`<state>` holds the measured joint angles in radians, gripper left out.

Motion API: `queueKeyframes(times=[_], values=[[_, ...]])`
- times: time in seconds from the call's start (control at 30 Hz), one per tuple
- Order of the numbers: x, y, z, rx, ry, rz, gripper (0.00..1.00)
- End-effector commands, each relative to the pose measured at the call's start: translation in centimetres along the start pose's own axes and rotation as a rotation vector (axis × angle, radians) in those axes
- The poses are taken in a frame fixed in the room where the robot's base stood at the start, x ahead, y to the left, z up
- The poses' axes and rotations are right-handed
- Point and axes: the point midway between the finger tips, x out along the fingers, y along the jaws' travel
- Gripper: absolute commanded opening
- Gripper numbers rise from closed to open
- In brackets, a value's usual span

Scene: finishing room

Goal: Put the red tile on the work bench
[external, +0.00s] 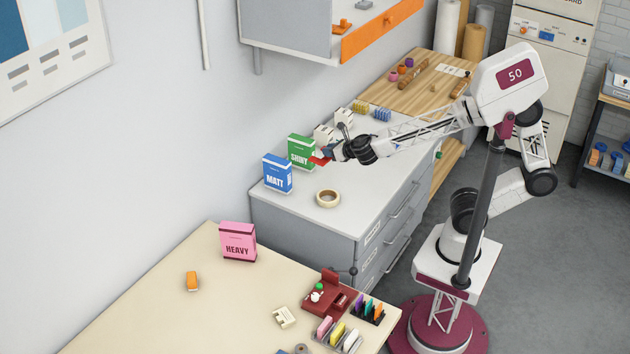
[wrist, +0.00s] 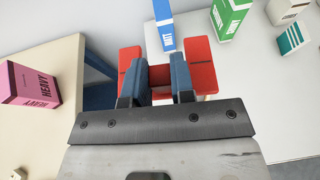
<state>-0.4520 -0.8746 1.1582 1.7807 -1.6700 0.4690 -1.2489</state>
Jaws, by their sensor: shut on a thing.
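The red tile (external: 319,161) is held in my gripper (external: 328,155), above the grey drawer cabinet's white top (external: 300,215). In the wrist view the red tile (wrist: 202,67) sticks out on both sides of the blue fingers of my gripper (wrist: 161,78), which are shut on it. The fingers hide part of it. A cream-topped table (external: 150,310) stands in front and a wood-topped bench (external: 425,75) behind the cabinet. I cannot tell by label which one is the work bench.
A green SHINY box (external: 301,152) and blue MATT box (external: 277,174) stand close to my gripper. A tape roll (external: 328,198) lies on the cabinet. A wall cupboard (external: 290,35) hangs above.

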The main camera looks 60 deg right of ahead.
Motion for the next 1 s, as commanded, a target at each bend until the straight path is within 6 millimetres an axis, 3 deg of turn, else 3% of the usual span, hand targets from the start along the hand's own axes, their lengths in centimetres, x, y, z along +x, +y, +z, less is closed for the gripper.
queueKeyframes(times=[1.0], values=[[1.6,12.3,0.7,0.009,0.001,-0.027,0.0]])
